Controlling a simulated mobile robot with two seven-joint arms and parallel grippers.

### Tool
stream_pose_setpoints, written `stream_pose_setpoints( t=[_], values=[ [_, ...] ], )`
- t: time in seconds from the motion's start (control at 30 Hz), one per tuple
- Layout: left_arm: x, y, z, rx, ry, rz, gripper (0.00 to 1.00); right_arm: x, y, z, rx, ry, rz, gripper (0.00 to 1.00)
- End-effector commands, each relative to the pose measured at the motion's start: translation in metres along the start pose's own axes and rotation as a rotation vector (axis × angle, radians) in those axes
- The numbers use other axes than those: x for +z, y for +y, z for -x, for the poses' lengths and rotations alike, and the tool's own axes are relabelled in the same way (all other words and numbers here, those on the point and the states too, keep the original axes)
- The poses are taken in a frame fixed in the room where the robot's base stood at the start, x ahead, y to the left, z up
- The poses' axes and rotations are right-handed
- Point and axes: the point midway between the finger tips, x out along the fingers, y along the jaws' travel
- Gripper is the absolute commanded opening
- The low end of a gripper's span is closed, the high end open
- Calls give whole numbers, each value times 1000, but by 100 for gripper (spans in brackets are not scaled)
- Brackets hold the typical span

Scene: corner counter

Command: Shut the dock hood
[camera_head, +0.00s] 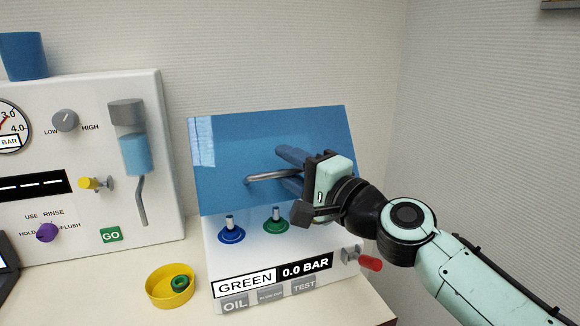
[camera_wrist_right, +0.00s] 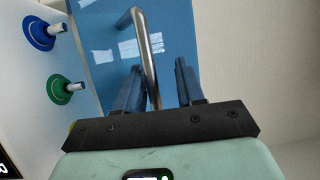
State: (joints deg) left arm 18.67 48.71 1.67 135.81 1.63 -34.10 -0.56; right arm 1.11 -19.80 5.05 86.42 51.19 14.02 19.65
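The dock hood is a blue panel (camera_head: 225,150) raised at a steep tilt above the white dock (camera_head: 340,255). A grey bar handle (camera_head: 262,176) stands out from its face, and it also shows in the right wrist view (camera_wrist_right: 142,38). My right gripper (camera_head: 281,167) is at the handle, its two blue fingers on either side of the bar. In the right wrist view the fingers (camera_wrist_right: 159,70) are spread, with the bar between them, nearer the left finger. A gap shows on the right side. My left gripper is not in view.
Under the hood stand a blue connector (camera_head: 231,234) and a green connector (camera_head: 275,225). A red-tipped lever (camera_head: 369,263) sticks out at the dock's right. A yellow dish (camera_head: 158,292) holding a green ring stands at the front left. A white control panel (camera_head: 85,215) stands left.

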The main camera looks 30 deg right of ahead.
Motion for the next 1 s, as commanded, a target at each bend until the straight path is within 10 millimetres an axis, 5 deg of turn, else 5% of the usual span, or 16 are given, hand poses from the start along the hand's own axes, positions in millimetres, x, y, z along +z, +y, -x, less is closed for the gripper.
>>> stream_pose_setpoints(
  t=[0.27,0.7,1.0],
  values=[
    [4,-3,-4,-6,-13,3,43,-1,1,21,1,2,1,38],
    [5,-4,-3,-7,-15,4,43,0,-1,114,-2,1,1,38],
    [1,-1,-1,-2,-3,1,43,0,0,134,0,0,-1,38]
  ],
)
